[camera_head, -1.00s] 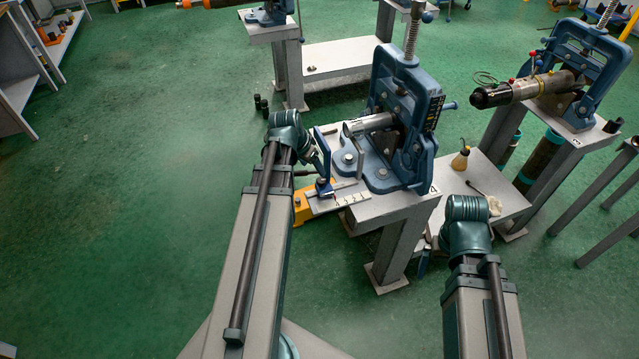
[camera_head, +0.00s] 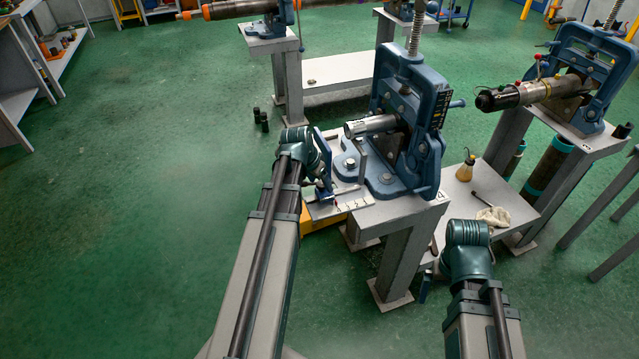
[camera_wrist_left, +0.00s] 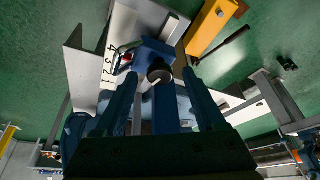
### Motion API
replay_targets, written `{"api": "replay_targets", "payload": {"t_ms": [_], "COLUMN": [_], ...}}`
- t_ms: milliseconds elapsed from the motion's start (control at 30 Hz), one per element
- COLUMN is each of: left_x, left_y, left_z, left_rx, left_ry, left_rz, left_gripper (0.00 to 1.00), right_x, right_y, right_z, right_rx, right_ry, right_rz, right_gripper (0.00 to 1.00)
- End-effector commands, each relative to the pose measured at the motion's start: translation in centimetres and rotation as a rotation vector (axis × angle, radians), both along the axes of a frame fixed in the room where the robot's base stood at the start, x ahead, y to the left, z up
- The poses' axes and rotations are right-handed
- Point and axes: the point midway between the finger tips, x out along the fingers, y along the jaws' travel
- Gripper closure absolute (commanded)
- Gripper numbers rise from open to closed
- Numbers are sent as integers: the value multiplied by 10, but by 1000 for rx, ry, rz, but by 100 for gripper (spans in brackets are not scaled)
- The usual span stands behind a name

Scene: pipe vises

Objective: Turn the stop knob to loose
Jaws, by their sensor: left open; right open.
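The stop knob (camera_wrist_left: 159,71) is a small round black knob with a white pointer mark, on the blue stop block (camera_wrist_left: 153,50) beside a numbered white scale (camera_wrist_left: 113,45). In the left wrist view it sits between the tips of my open left gripper (camera_wrist_left: 160,82); I cannot tell if the fingers touch it. In the head view the stop block (camera_head: 325,190) is by the scale plate (camera_head: 345,203) at the vise's left, with my left gripper (camera_head: 318,168) close to it, partly hidden by its wrist. My right gripper (camera_head: 428,280) hangs low at right, empty, its fingers mostly hidden.
The blue vise (camera_head: 400,120) clamps a silver pipe (camera_head: 370,125) just beyond the stop. A lower shelf (camera_head: 490,195) holds an oil can (camera_head: 466,170) and a rag (camera_head: 494,216). A yellow part (camera_head: 318,219) lies below the scale. Green floor at left is open.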

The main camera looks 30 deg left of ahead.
Motion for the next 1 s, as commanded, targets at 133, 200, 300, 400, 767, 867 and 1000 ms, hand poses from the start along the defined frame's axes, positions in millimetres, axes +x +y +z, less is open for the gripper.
{"api": "replay_targets", "payload": {"t_ms": [133, 200, 300, 400, 767, 867, 1000], "left_x": [0, 0, 0, 0, -1, -1, -1], "left_y": [0, 0, 0, 0, -3, -3, -3], "left_z": [0, 0, 0, 0, 0, 0, 0], "left_rx": [0, 0, 0, 0, 0, 0, 0], "left_ry": [0, 0, 0, 0, 1, 2, 1], "left_rz": [0, 0, 0, 0, 134, 201, 254], "left_gripper": [52, 64, 82, 100, 100, 100, 100], "right_x": [0, 0, 0, 0, 0, 0, 0], "right_y": [0, 0, 0, 0, 0, 0, 0], "right_z": [0, 0, 0, 0, 0, 0, 0], "right_rx": [0, 0, 0, 0, 0, 0, 0], "right_ry": [0, 0, 0, 0, 0, 0, 0], "right_rz": [0, 0, 0, 0, 0, 0, 0], "right_gripper": [0, 0, 0, 0, 0, 0, 0]}}
